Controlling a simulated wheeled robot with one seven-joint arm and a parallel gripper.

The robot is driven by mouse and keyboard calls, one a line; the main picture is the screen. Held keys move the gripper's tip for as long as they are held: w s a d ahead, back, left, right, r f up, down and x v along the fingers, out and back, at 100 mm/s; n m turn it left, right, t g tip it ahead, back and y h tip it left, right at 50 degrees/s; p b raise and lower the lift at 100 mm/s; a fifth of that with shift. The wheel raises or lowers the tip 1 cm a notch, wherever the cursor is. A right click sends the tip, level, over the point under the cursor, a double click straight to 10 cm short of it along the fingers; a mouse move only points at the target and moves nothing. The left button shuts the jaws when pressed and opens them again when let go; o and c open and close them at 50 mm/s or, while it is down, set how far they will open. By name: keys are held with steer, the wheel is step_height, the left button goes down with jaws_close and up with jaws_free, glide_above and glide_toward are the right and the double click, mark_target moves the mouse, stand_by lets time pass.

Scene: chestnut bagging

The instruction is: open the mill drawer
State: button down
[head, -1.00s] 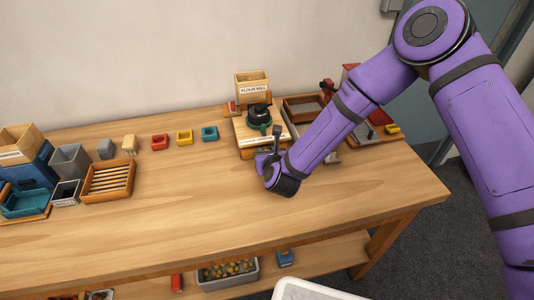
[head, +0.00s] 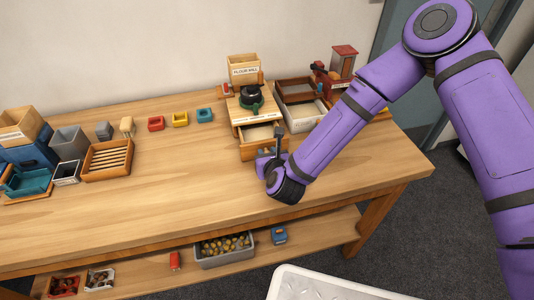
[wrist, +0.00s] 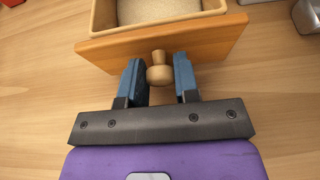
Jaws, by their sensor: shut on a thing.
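The flour mill (head: 247,108) stands at the back right of the bench, a wooden box with a dark round part on top. Its drawer (head: 250,153) is pulled out toward me, and pale flour-like contents show inside. In the wrist view the drawer front (wrist: 215,42) has a round wooden knob (wrist: 159,72). My gripper (wrist: 159,80) has its two blue-grey fingers on either side of the knob, shut on it. In the head view my gripper (head: 276,152) is at the drawer front, and the knob is hidden there.
A wooden tray (head: 287,96) and a red device (head: 325,80) stand right of the mill. The bench in front of the drawer is clear.

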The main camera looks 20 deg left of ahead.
steer(key=c, duration=0.8)
jaws_free()
steer(key=shift+s+d, duration=0.1)
steer(key=shift+s, duration=0.1)
steer(key=shift+c, duration=0.2)
steer(key=v, duration=1)
steer(key=shift+s+d+r, duration=0.15)
steer(key=shift+s+d, duration=0.1)
steer(key=shift+s, duration=0.05)
steer(key=w+d+r+n+g+h, duration=0.1)
steer(key=w+d+r+n+g, duration=0.1)
steer(key=w+d+r+n, duration=0.5)
steer(key=w+d+r+n+g, duration=0.1)
steer(key=w+d+r+n, duration=0.2)
steer(key=d+r+n, duration=0.5)
steer(key=s+d+r+n+h, duration=0.3)
steer(key=d+r+n, duration=0.5)
steer(key=d+r, duration=0.25)
steer(key=s+d+r+n+g+h, duration=0.1)
steer(key=s+d+r+n, duration=0.2)
steer(key=s+d+r, duration=0.2)
steer(key=s+d+r+n+g+h, duration=0.2)
steer(key=s+d+r, duration=0.4)
steer(key=s+d, duration=0.4)
steer(key=s+n, duration=0.1)
steer(key=s, duration=0.4)
steer(key=shift+d+n, duration=0.35)
steer(key=shift+n, duration=0.05)
